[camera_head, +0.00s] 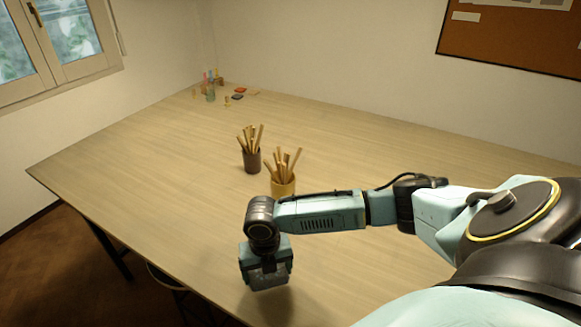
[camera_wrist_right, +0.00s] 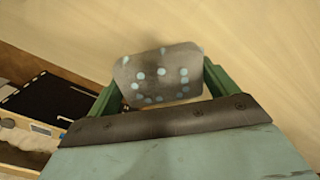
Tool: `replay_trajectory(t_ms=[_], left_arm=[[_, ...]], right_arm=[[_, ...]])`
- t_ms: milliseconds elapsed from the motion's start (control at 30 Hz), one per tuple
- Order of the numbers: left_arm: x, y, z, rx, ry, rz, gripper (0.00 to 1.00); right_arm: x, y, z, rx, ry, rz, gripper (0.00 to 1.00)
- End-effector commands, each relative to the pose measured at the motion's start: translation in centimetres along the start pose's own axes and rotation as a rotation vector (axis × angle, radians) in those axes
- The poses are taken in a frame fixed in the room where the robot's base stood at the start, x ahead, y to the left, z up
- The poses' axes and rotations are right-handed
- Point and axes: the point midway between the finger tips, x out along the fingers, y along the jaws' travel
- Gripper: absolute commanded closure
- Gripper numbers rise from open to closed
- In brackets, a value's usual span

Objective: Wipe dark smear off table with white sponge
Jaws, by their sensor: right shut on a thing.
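My right gripper (camera_head: 266,272) hangs over the near edge of the wooden table (camera_head: 170,150), pointing down. In the wrist view its two green fingers (camera_wrist_right: 161,90) are shut on a grey, rounded block with pale blue spots, which I take to be the sponge (camera_wrist_right: 160,72); it looks grey rather than white. In the head view the sponge is mostly hidden by the gripper. I cannot tell whether it touches the table. No dark smear can be made out; only a soft shadow shows beside the gripper. My left gripper is not in view.
A dark cup (camera_head: 251,161) and a yellowish cup (camera_head: 284,187), both holding wooden tools, stand beyond my right forearm. Small bottles (camera_head: 210,90) and coloured tiles (camera_head: 238,97) sit at the far corner. The table's left half is clear. A dark tray-like thing (camera_wrist_right: 45,103) shows below the table edge.

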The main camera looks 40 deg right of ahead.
Motion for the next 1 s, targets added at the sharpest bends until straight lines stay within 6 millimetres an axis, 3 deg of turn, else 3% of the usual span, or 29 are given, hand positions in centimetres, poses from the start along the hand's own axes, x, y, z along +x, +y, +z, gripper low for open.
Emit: replay_trajectory(t_ms=[167, 433, 867, 1000], left_arm=[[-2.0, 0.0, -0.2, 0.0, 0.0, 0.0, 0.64], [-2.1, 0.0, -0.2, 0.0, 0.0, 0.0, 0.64], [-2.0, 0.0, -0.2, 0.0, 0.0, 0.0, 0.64], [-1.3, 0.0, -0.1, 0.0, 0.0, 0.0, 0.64]], right_arm=[[-1.8, -0.3, 0.0, 0.006, 0.0, -0.001, 0.36], [-3.6, -0.2, 0.0, 0.005, 0.0, 0.001, 0.36], [-3.9, -0.2, 0.0, 0.013, 0.0, 0.0, 0.36], [-3.8, 0.3, 0.2, 0.091, 0.0, 0.005, 0.36]])
